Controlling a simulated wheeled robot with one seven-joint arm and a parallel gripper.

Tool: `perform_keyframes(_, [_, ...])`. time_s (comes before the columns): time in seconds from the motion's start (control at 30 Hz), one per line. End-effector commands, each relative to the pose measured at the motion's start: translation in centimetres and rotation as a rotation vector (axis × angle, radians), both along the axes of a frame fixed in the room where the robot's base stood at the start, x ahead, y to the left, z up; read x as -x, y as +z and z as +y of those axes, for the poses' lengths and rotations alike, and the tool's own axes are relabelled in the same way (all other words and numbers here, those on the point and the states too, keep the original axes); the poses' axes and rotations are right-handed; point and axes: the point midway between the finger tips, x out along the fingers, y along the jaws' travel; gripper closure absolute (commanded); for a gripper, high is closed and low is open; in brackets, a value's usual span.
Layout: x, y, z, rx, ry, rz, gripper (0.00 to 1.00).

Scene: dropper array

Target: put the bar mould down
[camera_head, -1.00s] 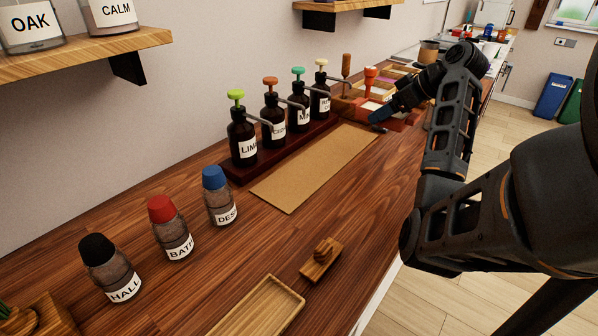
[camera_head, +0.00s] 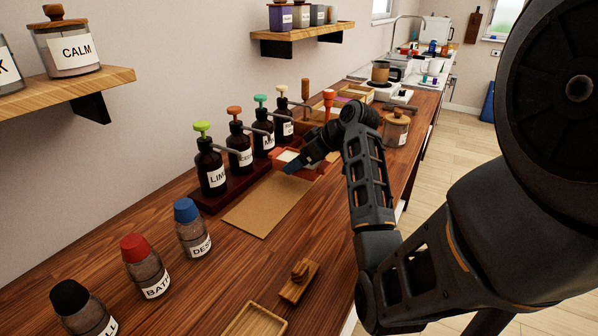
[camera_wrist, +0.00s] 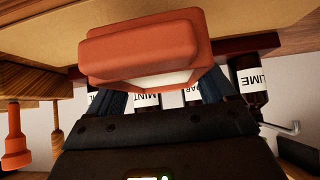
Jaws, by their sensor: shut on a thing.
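The bar mould (camera_head: 308,172) is a reddish-orange block-shaped mould with something white in its top. It is at the far end of the tan mat (camera_head: 262,212), in front of the dropper bottles. My gripper (camera_head: 290,168) is shut on it. In the wrist view the mould (camera_wrist: 145,45) sits between the dark fingers, with a pale face partly showing. I cannot tell whether its underside touches the mat or is a little above it.
Several dark pump bottles (camera_head: 211,168) stand in a dark red rack along the mat's wall side. A red stamp-like tool (camera_head: 328,104) and a lidded jar (camera_head: 396,130) stand beyond. Capped shakers (camera_head: 193,232) and a small wooden block (camera_head: 299,282) are nearer. The mat's near part is clear.

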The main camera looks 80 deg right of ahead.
Motion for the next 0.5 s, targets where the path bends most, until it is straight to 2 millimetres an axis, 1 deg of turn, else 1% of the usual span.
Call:
perform_keyframes(0.13, [-0.4, -0.6, 0.3, -0.001, 0.0, 0.0, 0.65])
perform_keyframes(0.33, [-0.4, -3.3, 0.3, -0.003, -0.001, 0.001, 0.65])
perform_keyframes(0.4, [-0.4, -3.9, 0.3, -0.001, -0.001, 0.001, 0.65])
perform_keyframes(0.5, [-0.4, -4.3, 0.3, 0.001, -0.001, 0.0, 0.65])
